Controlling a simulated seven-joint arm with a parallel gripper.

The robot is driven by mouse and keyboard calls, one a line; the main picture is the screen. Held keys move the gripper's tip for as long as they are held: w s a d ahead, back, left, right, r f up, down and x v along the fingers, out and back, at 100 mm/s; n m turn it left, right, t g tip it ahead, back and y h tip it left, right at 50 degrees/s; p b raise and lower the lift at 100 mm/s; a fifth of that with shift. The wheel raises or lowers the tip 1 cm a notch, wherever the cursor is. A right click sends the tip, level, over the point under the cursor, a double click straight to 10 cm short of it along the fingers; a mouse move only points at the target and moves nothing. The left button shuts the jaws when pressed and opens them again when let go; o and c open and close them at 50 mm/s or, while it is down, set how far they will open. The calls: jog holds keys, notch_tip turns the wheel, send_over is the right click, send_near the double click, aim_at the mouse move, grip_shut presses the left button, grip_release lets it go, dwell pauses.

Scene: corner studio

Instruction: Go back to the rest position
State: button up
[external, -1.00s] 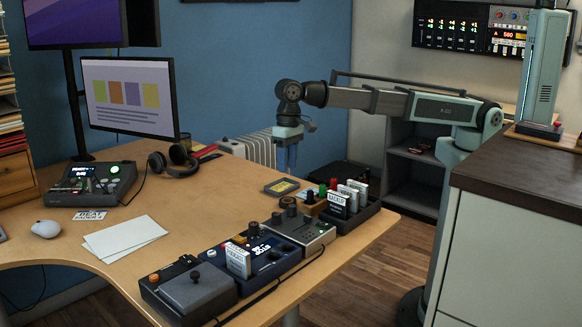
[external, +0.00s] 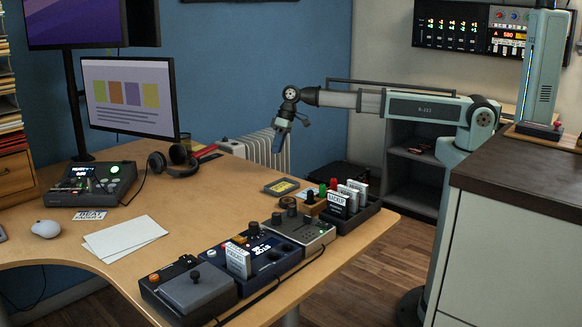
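My gripper (external: 279,141) hangs at the end of my outstretched arm, above the far right part of the wooden desk (external: 190,205), near the white radiator.
Below lie a yellow-screened device (external: 282,187) and a dark tray of labelled cards (external: 352,212). A row of control boxes (external: 255,255) lines the desk's front edge. A dark-topped cabinet (external: 525,170) is at right.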

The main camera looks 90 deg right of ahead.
jog(key=s+a+f+n+g, duration=0.1)
jog(key=s+a+f+g, duration=0.25)
jog(key=s+f, duration=0.95)
jog(key=s+a+f+n+g, duration=0.15)
jog(key=s+a+f, duration=0.35)
jog(key=s+f, duration=0.8)
jog(key=s+a+f+g+h, duration=0.1)
jog(key=s+f, duration=0.3)
jog(key=s, duration=0.4)
jog(key=s+a+f+g, duration=0.2)
jog(key=s+f, duration=0.3)
jog(key=s, duration=0.4)
jog(key=s+a+f+n+g+h, duration=0.1)
jog(key=s+a+f+g, duration=0.1)
jog(key=s+f, duration=0.3)
jog(key=s, duration=0.4)
jog(key=shift+a+f+h, duration=0.15)
jog(key=shift+a+h, duration=0.15)
jog(key=shift+a, duration=0.05)
jog(key=shift+s, duration=0.1)
